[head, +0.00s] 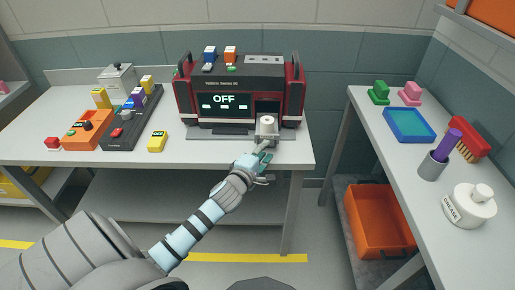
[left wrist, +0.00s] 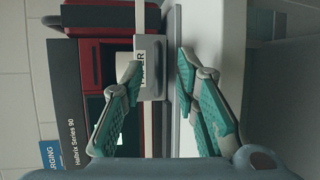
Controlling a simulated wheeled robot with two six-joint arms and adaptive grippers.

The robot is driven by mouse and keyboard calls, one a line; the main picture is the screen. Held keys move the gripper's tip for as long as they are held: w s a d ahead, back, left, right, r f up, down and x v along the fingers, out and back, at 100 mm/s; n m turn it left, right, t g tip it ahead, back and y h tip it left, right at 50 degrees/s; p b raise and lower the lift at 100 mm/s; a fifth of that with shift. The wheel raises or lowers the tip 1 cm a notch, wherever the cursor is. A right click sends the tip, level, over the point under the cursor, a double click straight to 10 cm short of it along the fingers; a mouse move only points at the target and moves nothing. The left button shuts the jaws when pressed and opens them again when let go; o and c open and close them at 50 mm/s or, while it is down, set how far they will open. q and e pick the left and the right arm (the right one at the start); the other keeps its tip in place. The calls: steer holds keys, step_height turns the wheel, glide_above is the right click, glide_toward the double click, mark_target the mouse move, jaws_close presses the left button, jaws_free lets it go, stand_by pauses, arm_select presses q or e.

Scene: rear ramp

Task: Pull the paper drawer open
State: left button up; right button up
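The machine (head: 240,84), dark grey and red with an "OFF" display, stands on the left table. A pale block with a round knob (head: 267,127) projects from its lower right front. In the left wrist view, which is turned sideways, a pale front with a partly hidden label ending in "PER" (left wrist: 147,62) shows; I take it for the paper drawer. My left gripper (head: 264,158) is just in front of it, also seen in the left wrist view (left wrist: 165,85). Its green-padded fingers are spread apart with nothing gripped. Whether either finger touches the drawer is unclear. My right gripper is not in view.
An orange holder (head: 88,135), a dark rack (head: 130,125) and a yellow block (head: 157,141) lie left of the machine. The right table (head: 397,166) holds a blue tray (head: 408,125), a cup (head: 432,167) and a white jar (head: 468,206). An orange crate (head: 378,225) sits below.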

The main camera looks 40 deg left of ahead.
arm_select(q)
steer(key=v, duration=1)
steer(key=shift+d, duration=0.1)
